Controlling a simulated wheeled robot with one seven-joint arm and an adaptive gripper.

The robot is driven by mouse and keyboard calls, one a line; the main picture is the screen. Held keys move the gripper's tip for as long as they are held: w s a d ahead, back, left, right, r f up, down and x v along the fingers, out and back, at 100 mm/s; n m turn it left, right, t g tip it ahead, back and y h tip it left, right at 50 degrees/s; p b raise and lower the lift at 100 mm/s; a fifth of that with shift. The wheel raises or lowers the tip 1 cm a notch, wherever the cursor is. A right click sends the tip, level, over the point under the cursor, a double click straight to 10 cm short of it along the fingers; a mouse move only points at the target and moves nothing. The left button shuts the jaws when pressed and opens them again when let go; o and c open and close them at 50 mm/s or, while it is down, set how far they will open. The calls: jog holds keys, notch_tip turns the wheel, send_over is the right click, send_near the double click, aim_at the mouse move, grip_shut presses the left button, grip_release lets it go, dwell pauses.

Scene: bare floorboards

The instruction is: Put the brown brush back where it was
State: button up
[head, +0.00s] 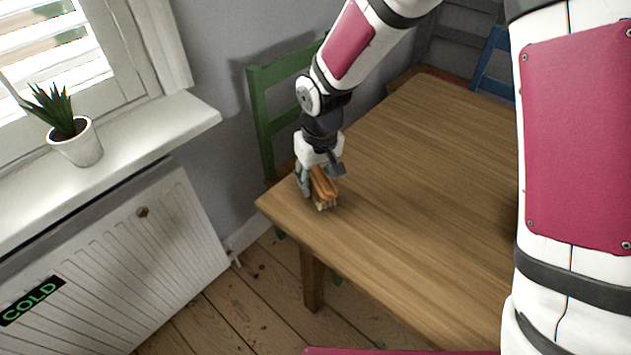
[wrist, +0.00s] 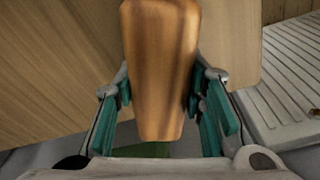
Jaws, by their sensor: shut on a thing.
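The brown brush (head: 322,187) is at the near left corner of the wooden table (head: 430,150), with pale bristles at its lower side. My gripper (head: 318,178) is shut on it from above. In the wrist view the brush's smooth brown back (wrist: 160,70) fills the middle, between the two teal-padded fingers of my gripper (wrist: 165,105). Whether the bristles touch the tabletop or hang just above it I cannot tell.
A green chair (head: 262,110) stands behind the table's left end, and a blue chair (head: 492,65) is at the back. A potted plant (head: 78,142) stands on the windowsill (head: 140,125) above a white radiator (head: 120,255). The visible tabletop is otherwise clear.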

aim_at(319, 177)
jog(key=shift+f, duration=0.65)
jog(key=shift+f, duration=0.1)
jog(key=o, duration=1.3)
jog(key=r, duration=0.4)
jog(key=s+r+p, duration=0.1)
jog(key=r, duration=0.7)
jog(key=shift+s+d+r+p, duration=0.1)
jog(key=shift+s+d+p, duration=0.05)
jog(key=shift+d+p, duration=0.25)
